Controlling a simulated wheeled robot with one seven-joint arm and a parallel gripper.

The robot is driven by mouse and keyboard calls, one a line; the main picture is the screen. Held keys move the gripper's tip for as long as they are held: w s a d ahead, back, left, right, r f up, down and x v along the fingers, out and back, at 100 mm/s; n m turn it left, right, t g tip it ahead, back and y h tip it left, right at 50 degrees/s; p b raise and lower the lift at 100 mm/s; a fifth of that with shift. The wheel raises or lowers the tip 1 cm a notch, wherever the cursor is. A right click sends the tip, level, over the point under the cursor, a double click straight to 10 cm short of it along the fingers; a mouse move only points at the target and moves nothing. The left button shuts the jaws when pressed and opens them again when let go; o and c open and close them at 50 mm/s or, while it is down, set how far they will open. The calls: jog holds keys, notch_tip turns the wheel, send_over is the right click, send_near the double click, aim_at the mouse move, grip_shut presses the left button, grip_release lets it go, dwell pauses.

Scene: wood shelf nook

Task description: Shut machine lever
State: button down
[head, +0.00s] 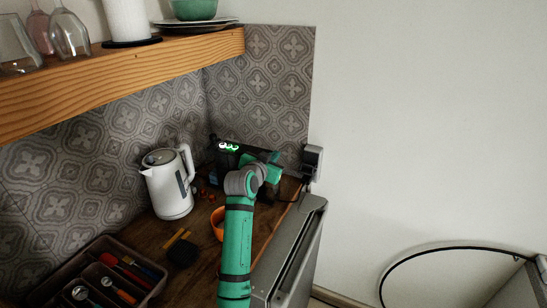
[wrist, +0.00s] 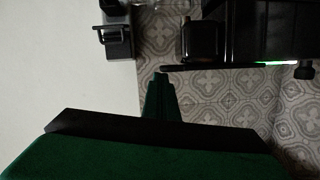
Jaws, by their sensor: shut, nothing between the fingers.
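The black machine (head: 218,160) stands on the counter in the back corner, with green lights on its top. In the wrist view the machine (wrist: 235,35) hangs in from the top right. A thin dark bar (wrist: 195,67) that looks like its lever runs along the machine's edge there, and a small dark knob (wrist: 303,71) sits at the right. My gripper (wrist: 162,76) is shut and empty, its tip close beside the left end of the bar; I cannot tell if they touch. In the head view my arm's end covers part of the machine.
A white kettle (head: 170,185) stands left of my arm. An orange bowl (head: 217,224) is partly behind my arm. A cutlery tray (head: 137,290) lies at the front left. A wooden shelf (head: 120,75) hangs above. A grey box (head: 312,158) is right of the machine.

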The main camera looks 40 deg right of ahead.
jog(key=s+a+r, duration=0.5)
jog(key=a+r, duration=0.1)
jog(key=a, duration=0.2)
jog(key=shift+a+r, duration=0.2)
jog(key=shift+a, duration=0.05)
